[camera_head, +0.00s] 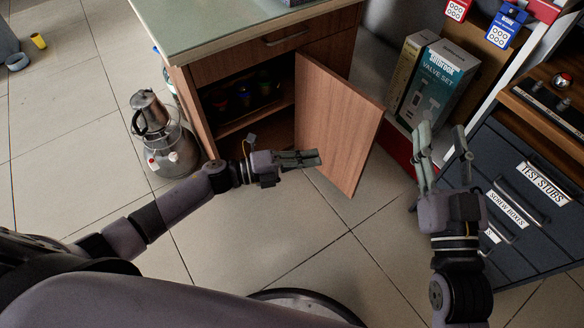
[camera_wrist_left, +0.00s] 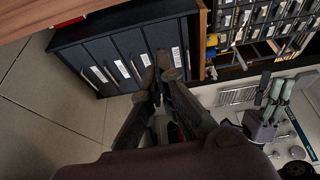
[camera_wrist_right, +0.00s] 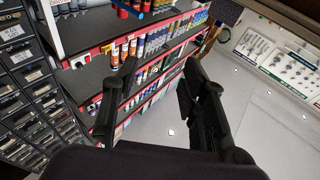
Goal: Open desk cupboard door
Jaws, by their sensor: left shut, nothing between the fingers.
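The desk (camera_head: 176,45) has a green top and wooden sides. Its cupboard door (camera_head: 338,125) stands wide open, swung out to the right, showing a dark interior with a shelf (camera_head: 255,117). My left gripper (camera_head: 318,158) is shut and empty in front of the opening, its fingertips close to the door's inner face; I cannot tell whether they touch it. In the left wrist view its fingers (camera_wrist_left: 163,68) are together, and a wooden edge shows at the upper left. My right gripper (camera_head: 441,133) is open and empty, upright to the right of the door.
A metal pot-like vessel (camera_head: 172,150) stands on the floor left of the desk. Valve set boxes (camera_head: 437,82) stand behind the door. A dark drawer cabinet (camera_head: 500,205) is at the right. The tiled floor (camera_head: 310,235) in front is clear.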

